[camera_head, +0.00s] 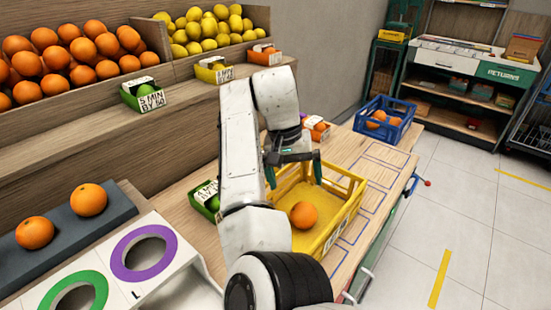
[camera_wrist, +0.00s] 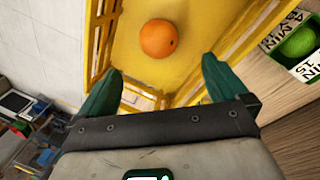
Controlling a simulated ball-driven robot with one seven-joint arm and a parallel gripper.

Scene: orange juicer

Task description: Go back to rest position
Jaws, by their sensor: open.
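My gripper (camera_head: 294,171) is open above the yellow crate (camera_head: 353,194) on the wooden counter. Its two green fingers are apart in the wrist view (camera_wrist: 160,88), with nothing between them. An orange (camera_head: 304,215) lies on the crate's floor; it also shows in the wrist view (camera_wrist: 158,38), beyond the fingertips and apart from them. My white arm reaches over the counter and hides part of the crate's left side.
A blue crate (camera_head: 385,119) with oranges stands farther back on the counter. Small green boxes (camera_head: 142,95) stand along the shelf and counter. At front left is a white panel with purple (camera_head: 144,253) and green rings. Two oranges (camera_head: 62,218) sit on a dark ledge. Floor at right is clear.

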